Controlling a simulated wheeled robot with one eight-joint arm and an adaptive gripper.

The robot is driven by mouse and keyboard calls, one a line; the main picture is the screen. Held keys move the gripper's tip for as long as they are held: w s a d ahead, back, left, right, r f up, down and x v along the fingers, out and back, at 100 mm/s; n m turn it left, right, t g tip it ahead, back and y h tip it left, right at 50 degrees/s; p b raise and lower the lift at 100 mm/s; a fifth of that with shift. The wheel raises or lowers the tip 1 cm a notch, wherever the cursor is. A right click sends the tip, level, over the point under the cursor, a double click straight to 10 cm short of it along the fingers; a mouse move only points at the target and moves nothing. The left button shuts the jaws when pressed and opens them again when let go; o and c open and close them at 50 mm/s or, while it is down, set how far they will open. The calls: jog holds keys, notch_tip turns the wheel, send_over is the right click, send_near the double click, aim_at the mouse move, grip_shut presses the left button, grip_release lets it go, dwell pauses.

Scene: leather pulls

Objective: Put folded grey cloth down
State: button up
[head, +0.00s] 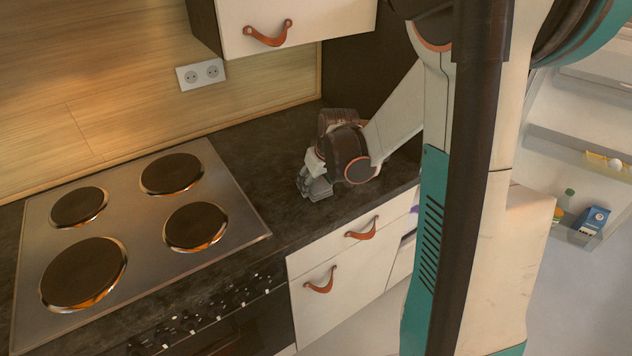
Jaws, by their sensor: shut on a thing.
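My gripper (314,180) points down at the dark countertop, to the right of the stove, and is shut on the folded grey cloth (320,190). The cloth shows only as a small grey patch at the fingertips, at or just above the counter surface; I cannot tell whether it touches. The fingers and wrist hide most of it.
The cooktop (245,228) with several round burners lies to the left. The dark countertop (268,165) is bare around my gripper. Drawers with leather pulls (319,281) are below, and a wall cabinet (325,18) hangs above. An open fridge door shelf (575,238) is at right.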

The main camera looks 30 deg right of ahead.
jog(key=shift+s+f+b, duration=0.1)
jog(key=shift+f+b, duration=0.3)
jog(key=shift+f, duration=0.1)
jog(key=o, duration=0.8)
jog(key=shift+o, duration=0.8)
jog(key=shift+f, duration=0.15)
jog(key=shift+r+p, duration=0.65)
jog(key=p+v, duration=0.5)
jog(key=v, duration=0.8)
jog(key=shift+s+d, duration=0.3)
jog(key=shift+d, duration=0.1)
